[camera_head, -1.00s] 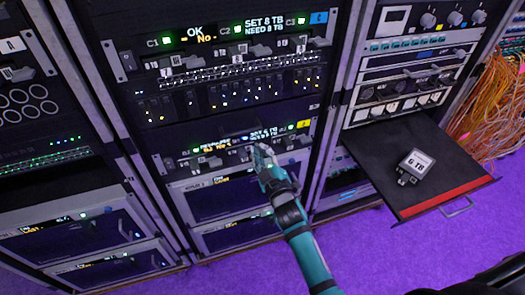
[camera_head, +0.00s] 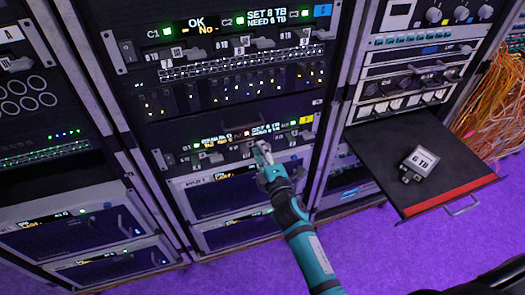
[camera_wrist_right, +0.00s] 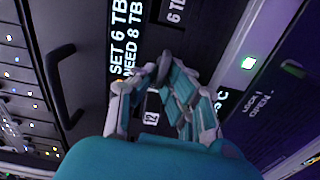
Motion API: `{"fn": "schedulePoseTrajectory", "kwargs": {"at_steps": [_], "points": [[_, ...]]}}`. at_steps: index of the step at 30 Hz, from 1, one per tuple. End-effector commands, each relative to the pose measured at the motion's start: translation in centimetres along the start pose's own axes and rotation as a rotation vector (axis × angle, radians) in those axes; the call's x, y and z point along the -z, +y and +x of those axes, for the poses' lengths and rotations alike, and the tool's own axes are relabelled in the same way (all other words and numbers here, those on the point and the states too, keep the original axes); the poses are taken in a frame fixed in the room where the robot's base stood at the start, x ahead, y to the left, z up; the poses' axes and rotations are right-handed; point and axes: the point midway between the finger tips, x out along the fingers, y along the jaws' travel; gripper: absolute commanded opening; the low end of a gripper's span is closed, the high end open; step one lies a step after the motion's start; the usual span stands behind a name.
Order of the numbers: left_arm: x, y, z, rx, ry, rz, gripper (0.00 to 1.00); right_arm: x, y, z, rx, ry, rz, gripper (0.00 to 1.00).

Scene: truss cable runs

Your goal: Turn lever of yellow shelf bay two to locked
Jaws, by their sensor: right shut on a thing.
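The yellow shelf (camera_head: 158,160) is the lower black panel with a yellow tag (camera_head: 306,121) at its right end. Its small displays read SET 6 TB and NEED 8 TB in the right wrist view (camera_wrist_right: 122,45). My right gripper (camera_head: 260,152) is at the middle of this shelf. In the right wrist view (camera_wrist_right: 163,72) its fingers are closed together at the front, on what appears to be the bay two lever, mostly hidden by them. A small numbered label (camera_wrist_right: 151,118) shows between the fingers. LOCK and OPEN lettering (camera_wrist_right: 258,104) is beside the gripper. My left gripper is not in view.
A similar shelf with a blue tag (camera_head: 322,10) is higher in the rack. A pulled-out tray (camera_head: 375,150) holds a 6 TB block (camera_head: 420,161) at right. Orange cables (camera_head: 492,110) hang at far right. A dark handle (camera_wrist_right: 62,85) lies left of the gripper in the wrist view.

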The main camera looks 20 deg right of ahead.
Motion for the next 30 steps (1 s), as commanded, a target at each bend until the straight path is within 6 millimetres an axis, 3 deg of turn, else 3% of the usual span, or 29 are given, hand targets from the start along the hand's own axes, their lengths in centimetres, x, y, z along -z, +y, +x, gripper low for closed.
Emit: {"fn": "schedulePoseTrajectory", "kwargs": {"at_steps": [21,22,26,30], "points": [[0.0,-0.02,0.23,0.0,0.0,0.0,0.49,0.05,-0.18,-0.04,0.002,0.001,-0.078,0.0],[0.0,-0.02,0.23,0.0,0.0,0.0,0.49,0.04,-0.19,-0.04,0.002,0.001,-0.078,0.11],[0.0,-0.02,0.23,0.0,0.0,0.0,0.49,0.04,-0.17,-0.03,0.002,0.001,-0.077,0.28],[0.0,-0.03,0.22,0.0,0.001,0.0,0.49,0.02,-0.14,-0.02,0.001,0.001,-0.075,0.31]]}}
